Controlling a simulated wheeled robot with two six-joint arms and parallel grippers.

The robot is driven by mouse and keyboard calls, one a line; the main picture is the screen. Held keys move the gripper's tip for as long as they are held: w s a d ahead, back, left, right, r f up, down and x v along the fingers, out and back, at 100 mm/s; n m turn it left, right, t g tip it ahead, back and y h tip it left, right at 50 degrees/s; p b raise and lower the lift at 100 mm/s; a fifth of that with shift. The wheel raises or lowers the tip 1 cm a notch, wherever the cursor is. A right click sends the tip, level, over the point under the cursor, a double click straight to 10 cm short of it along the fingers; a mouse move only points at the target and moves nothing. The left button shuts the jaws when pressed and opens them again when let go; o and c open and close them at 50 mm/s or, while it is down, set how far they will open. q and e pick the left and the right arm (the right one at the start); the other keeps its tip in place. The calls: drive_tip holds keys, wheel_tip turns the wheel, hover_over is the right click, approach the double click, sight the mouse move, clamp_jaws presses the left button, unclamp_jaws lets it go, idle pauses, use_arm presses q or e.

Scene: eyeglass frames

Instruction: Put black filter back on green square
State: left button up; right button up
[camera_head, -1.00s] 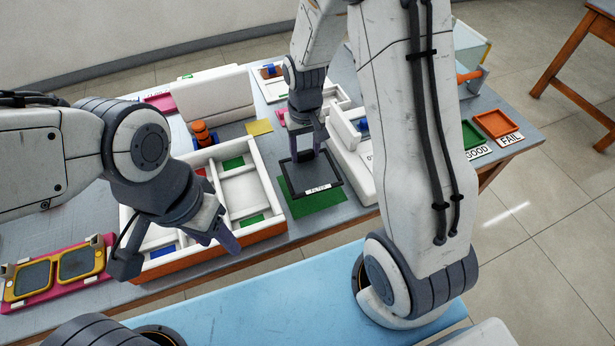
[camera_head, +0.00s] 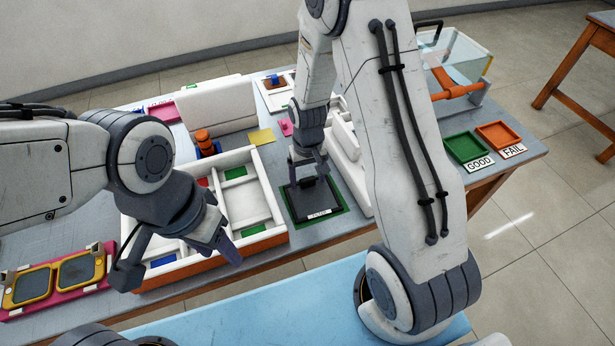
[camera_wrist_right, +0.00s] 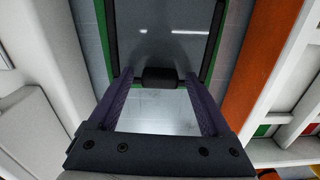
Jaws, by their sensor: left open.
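The black filter (camera_head: 322,204) with its white label lies flat on the green square (camera_head: 338,215), green showing around its edges. In the right wrist view the filter (camera_wrist_right: 160,30) is a dark panel with a small black handle (camera_wrist_right: 161,78) at its near edge, and green strips show beside it. My right gripper (camera_head: 308,174) is just above the filter at its far edge. Its purple fingers stand apart on either side of the handle, with gaps visible. My left gripper (camera_head: 228,245) is open and empty over the front edge of the white divided tray.
The white divided tray (camera_head: 268,190) stands left of the filter, and a white block (camera_head: 345,160) stands close on its right. Green GOOD (camera_head: 467,147) and orange FAIL (camera_head: 498,135) trays are at the right. Yellow glasses (camera_head: 55,278) lie at the left.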

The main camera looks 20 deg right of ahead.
wheel_tip(320, 180, up, 12)
drive_tip(key=s+a+r+n, duration=0.2)
drive_tip(key=s+a+r, duration=0.1)
drive_tip(key=s, duration=0.4)
drive_tip(key=s+a+r+n, duration=0.2)
drive_tip(key=s+a+n, duration=0.1)
drive_tip(key=s+a, duration=0.2)
drive_tip(key=s+a+r+n+y, duration=0.1)
drive_tip(key=s+a+r+n, duration=0.1)
drive_tip(key=s, duration=0.8)
drive_tip(key=shift+a+r+n, duration=0.4)
drive_tip(key=shift+a+r, duration=0.4)
drive_tip(key=shift+a, duration=0.4)
